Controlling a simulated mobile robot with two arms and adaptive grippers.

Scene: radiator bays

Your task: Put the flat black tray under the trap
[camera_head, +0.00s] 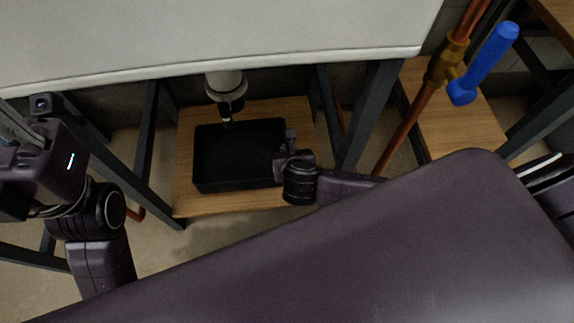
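The flat black tray (238,183) is on a low wooden shelf, below the white trap (226,86), whose dark lower end hangs over the tray's far part. My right gripper (284,148) is at the tray's right wall, with its fingers by the rim. Whether the fingers close on the wall is too small to tell. My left gripper (14,125) is at the left edge of the view, away from the tray. Its fingers are mostly out of sight, so its opening does not show.
The wooden shelf (185,195) stands between dark metal legs (365,115). A white basin edge (210,62) overhangs it. On the right, a copper pipe (404,132) carries a brass valve (446,62) and a blue handle (485,62). Another wooden shelf (460,125) is behind.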

